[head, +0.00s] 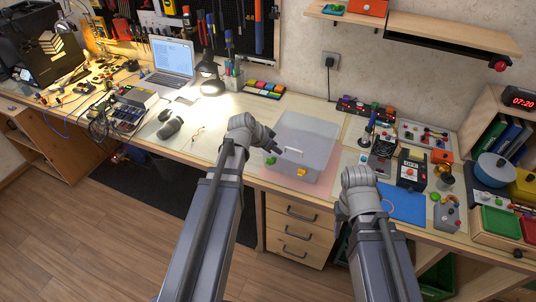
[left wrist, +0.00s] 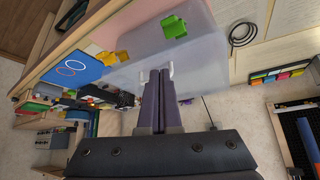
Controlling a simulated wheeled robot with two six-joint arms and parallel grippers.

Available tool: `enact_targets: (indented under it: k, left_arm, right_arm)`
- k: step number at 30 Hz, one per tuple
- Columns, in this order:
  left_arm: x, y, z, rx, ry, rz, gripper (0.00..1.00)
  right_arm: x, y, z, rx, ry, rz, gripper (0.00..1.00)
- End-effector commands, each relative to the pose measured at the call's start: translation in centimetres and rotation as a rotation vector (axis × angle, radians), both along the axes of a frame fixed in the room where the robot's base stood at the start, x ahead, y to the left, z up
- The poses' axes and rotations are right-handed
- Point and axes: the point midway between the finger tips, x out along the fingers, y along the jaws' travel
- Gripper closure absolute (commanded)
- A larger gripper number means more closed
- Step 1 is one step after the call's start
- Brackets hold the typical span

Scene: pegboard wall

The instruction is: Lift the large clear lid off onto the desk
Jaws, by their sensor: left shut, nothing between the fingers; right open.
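The large clear lid (head: 312,132) sits on a see-through box on the desk, in front of me. A pale handle (head: 293,152) is on it. A green clip (head: 270,160) and a yellow clip (head: 301,171) show at its near side; in the left wrist view the green clip (left wrist: 174,26) and yellow clip (left wrist: 118,57) flank the handle. My left gripper (head: 279,149) is shut and empty at the handle; in the left wrist view its fingertips (left wrist: 160,72) lie between the handle's ends. Contact is unclear. My right gripper (head: 360,182) is open, right of the box, fingers mostly hidden.
A blue mat (head: 402,203) lies right of the box, with a soldering iron stand and small devices (head: 411,170) behind it. A lamp (head: 211,84) and laptop (head: 172,62) stand at the back left. Some desk left of the box is clear.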

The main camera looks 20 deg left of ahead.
Motion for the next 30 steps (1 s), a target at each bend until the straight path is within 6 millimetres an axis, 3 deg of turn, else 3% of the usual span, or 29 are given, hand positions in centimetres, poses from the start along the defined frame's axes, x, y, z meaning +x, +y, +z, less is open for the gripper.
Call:
enact_targets:
  k: [1,9,15,30]
  left_arm:
    - [1.4,-0.5,0.0,0.001,0.0,-0.003,1.0]
    - [5.3,-2.7,0.0,0.001,0.0,-0.001,1.0]
    - [4.9,-2.6,-1.5,0.0,0.0,0.001,1.0]
    - [4.7,-2.5,-1.8,0.003,0.007,-0.001,1.0]
  right_arm:
    - [0.0,0.0,0.0,0.0,0.0,0.0,0.5]
    - [0.0,0.0,0.0,0.0,0.0,0.0,0.5]
    - [0.0,0.0,-1.5,0.0,0.0,0.0,0.5]
    - [0.0,0.0,-1.7,0.0,0.0,0.0,0.5]
